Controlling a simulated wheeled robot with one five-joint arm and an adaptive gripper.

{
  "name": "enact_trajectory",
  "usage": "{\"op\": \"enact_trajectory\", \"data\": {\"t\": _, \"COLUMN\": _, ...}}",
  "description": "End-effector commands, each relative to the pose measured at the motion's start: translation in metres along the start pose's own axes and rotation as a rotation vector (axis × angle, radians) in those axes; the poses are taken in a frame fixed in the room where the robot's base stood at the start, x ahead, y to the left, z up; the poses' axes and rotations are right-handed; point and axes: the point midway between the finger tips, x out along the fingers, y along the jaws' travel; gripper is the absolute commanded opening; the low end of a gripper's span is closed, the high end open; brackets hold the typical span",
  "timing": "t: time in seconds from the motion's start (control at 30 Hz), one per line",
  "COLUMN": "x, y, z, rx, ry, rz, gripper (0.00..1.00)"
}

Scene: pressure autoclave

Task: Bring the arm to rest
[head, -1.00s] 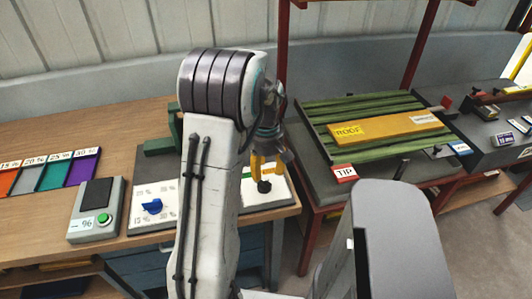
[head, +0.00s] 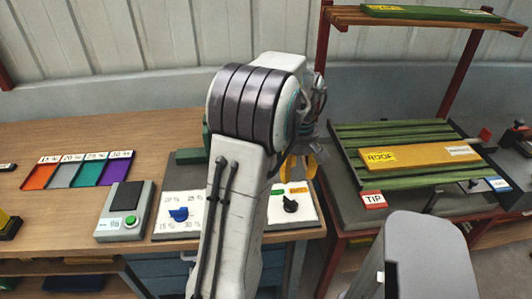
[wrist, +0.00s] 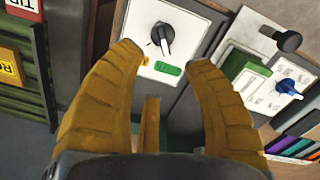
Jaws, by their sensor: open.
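My gripper (head: 298,170) has yellow fingers and shows partly behind my arm in the head view. In the wrist view my gripper (wrist: 166,56) is open, with nothing between its fingers. A black rotary knob (head: 290,204) on a white panel lies just below the fingers in the head view. The same black knob (wrist: 162,37) shows beyond the fingertips in the wrist view, apart from them. My arm is bent and raised over the bench.
A wooden bench (head: 60,221) holds a blue knob (head: 179,214), a box with a green button (head: 130,220) and coloured trays (head: 75,173). At right, a green slatted rack (head: 390,135) bears a yellow ROOF bar (head: 418,157). Red posts (head: 459,70) rise behind it.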

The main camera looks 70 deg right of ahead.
Motion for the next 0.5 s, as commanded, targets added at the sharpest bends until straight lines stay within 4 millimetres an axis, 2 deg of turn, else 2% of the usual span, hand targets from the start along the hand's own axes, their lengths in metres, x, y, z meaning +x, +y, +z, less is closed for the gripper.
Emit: {"op": "enact_trajectory", "data": {"t": 0.5, "x": 0.0004, "y": 0.0, "z": 0.0, "rx": 0.035, "ry": 0.0, "rz": 0.0, "gripper": 0.46}}
